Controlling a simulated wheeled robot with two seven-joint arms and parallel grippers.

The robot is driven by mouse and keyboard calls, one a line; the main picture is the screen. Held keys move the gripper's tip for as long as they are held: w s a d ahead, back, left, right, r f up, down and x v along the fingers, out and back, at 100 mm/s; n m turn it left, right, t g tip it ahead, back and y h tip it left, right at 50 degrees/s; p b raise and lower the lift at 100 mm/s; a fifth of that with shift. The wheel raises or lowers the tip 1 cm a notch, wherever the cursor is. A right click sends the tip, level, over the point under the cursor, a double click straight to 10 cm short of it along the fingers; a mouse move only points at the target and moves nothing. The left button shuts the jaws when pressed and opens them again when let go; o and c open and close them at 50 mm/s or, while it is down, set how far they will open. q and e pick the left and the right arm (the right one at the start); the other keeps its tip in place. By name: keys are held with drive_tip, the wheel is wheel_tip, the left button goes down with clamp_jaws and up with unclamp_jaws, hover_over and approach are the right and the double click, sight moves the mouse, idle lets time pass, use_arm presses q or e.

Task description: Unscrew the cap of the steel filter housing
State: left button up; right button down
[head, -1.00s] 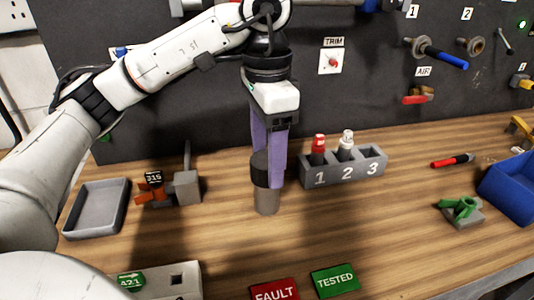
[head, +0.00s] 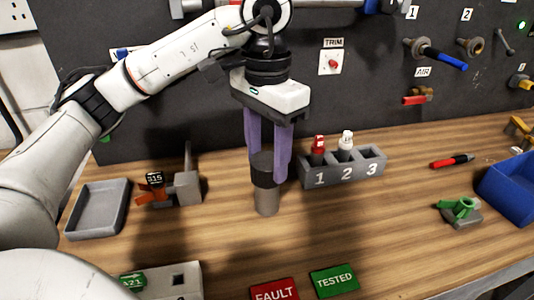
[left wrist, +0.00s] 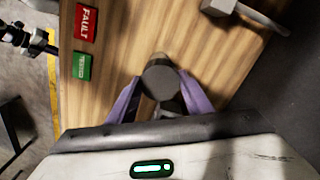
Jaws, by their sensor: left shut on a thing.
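The steel filter housing (head: 267,202) stands upright on the wooden bench, a grey cylinder with a dark cap (head: 264,172) on top. My left gripper (head: 268,178) points down from above, its purple fingers on either side of the cap and shut on it. In the left wrist view the round dark cap top (left wrist: 160,83) sits between the purple fingers (left wrist: 158,95). The cap still sits on the housing in the head view. My right gripper is not in view.
A numbered grey rack (head: 343,170) with red and white bottles stands close right of the housing. A grey tray (head: 97,208) and a small fixture (head: 187,186) are at left. FAULT (head: 274,291) and TESTED (head: 334,281) plates lie in front. A blue bin (head: 510,187) is at right.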

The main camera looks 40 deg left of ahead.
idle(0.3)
use_arm(q)
drive_tip(key=n, duration=0.4)
drive_tip(key=shift+n, duration=0.4)
drive_tip(key=n, duration=0.3)
drive_tip(key=shift+r+p, duration=0.1)
drive_tip(key=shift+p, duration=0.3)
drive_tip(key=shift+n, duration=0.8)
drive_tip(key=n, duration=0.2)
drive_tip(key=shift+n, duration=1.3)
